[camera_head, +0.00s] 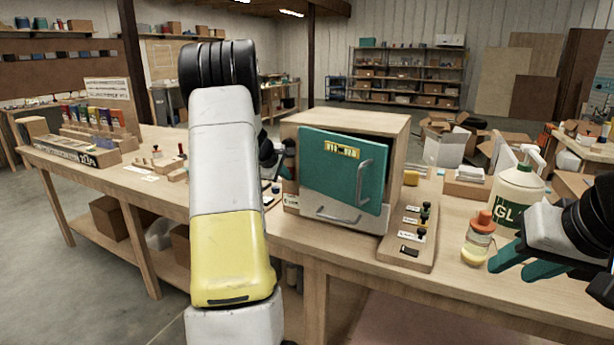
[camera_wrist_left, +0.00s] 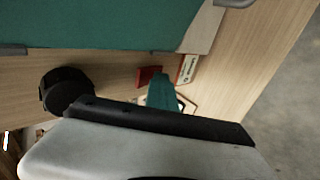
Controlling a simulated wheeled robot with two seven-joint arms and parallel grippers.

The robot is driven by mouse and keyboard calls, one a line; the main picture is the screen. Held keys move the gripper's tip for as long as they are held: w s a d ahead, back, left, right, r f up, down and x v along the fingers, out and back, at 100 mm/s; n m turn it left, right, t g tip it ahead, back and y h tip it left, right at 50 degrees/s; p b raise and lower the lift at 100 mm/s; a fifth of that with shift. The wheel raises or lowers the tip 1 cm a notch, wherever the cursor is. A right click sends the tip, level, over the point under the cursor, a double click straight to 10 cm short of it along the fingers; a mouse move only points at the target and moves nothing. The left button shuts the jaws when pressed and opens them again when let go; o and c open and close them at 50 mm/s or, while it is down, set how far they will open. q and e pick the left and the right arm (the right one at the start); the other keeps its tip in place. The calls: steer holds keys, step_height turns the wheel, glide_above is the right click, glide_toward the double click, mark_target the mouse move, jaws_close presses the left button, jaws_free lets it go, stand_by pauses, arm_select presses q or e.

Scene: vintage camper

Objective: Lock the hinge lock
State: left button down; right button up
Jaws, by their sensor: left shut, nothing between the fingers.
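A wooden cabinet (camera_head: 385,124) with a teal door (camera_head: 330,175) stands on the workbench. The door has a metal handle (camera_head: 366,182) and a yellow label. In the left wrist view a small red piece (camera_wrist_left: 148,76) sits on the wooden surface beside a white label (camera_wrist_left: 188,68); I cannot tell whether it is the hinge lock. My left gripper (camera_wrist_left: 163,90) is shut and empty, its teal fingers close to the red piece; contact cannot be told. In the head view my left arm partly hides this area. My right gripper (camera_head: 522,266) is open and empty at the right.
A board with small latches (camera_head: 412,240) lies right of the cabinet. A glue bottle (camera_head: 515,195) and an orange-capped jar (camera_head: 478,240) stand near my right gripper. A wooden rack (camera_head: 75,150) is at the left.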

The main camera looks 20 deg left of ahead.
arm_select(q)
steer(key=shift+r, duration=0.1)
steer(key=shift+r, duration=0.7)
